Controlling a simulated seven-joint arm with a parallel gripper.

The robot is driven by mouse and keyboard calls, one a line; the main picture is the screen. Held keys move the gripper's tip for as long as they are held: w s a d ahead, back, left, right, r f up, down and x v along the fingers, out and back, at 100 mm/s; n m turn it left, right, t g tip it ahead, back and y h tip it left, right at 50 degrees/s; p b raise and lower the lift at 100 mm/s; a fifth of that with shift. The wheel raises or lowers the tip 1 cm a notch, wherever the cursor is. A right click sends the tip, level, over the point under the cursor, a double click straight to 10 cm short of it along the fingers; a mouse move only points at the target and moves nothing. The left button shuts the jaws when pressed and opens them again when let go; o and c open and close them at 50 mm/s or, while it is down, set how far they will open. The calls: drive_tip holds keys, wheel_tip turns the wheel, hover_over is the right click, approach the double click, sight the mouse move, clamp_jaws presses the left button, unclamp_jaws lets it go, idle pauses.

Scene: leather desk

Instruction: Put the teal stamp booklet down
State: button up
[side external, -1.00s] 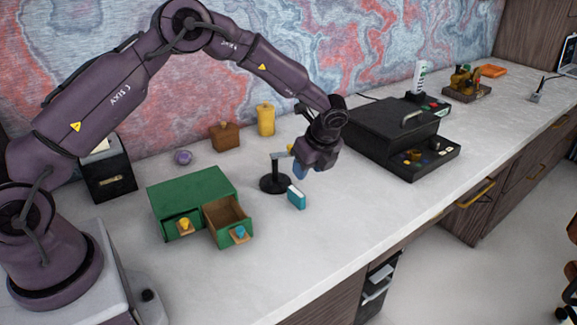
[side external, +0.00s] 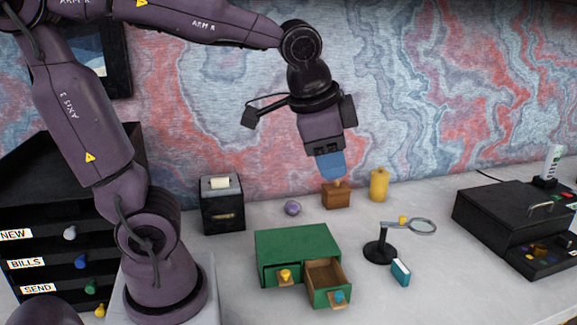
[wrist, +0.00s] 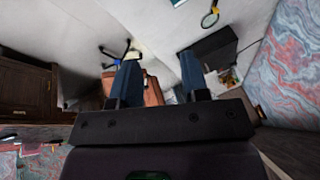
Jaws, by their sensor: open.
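The teal stamp booklet (side external: 400,272) stands on the pale desk top, just right of the black base of a magnifier stand (side external: 379,252). Its white page edge shows, and nothing holds it. My gripper (side external: 331,166) is raised well above the desk, up and to the left of the booklet, with blue fingers pointing down. In the wrist view my gripper (wrist: 158,78) shows its two blue fingers spread apart with nothing held between them. The magnifier's lens (wrist: 210,18) shows at the top of the wrist view.
A green drawer box (side external: 292,242) stands left of the magnifier, with its right drawer (side external: 326,277) pulled out. A wooden box (side external: 336,196), a yellow canister (side external: 379,184) and a purple ball (side external: 292,208) stand behind. A black case (side external: 505,220) is at the right.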

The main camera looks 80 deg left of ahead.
drive_tip(key=s+d+n+t+h, duration=0.1)
drive_tip(key=s+n, duration=0.2)
drive_tip(key=s, duration=0.4)
drive_tip(key=shift+d+f+n+t+h, duration=0.15)
drive_tip(key=shift+f+n+t+h, duration=0.15)
drive_tip(key=shift+f+n, duration=0.1)
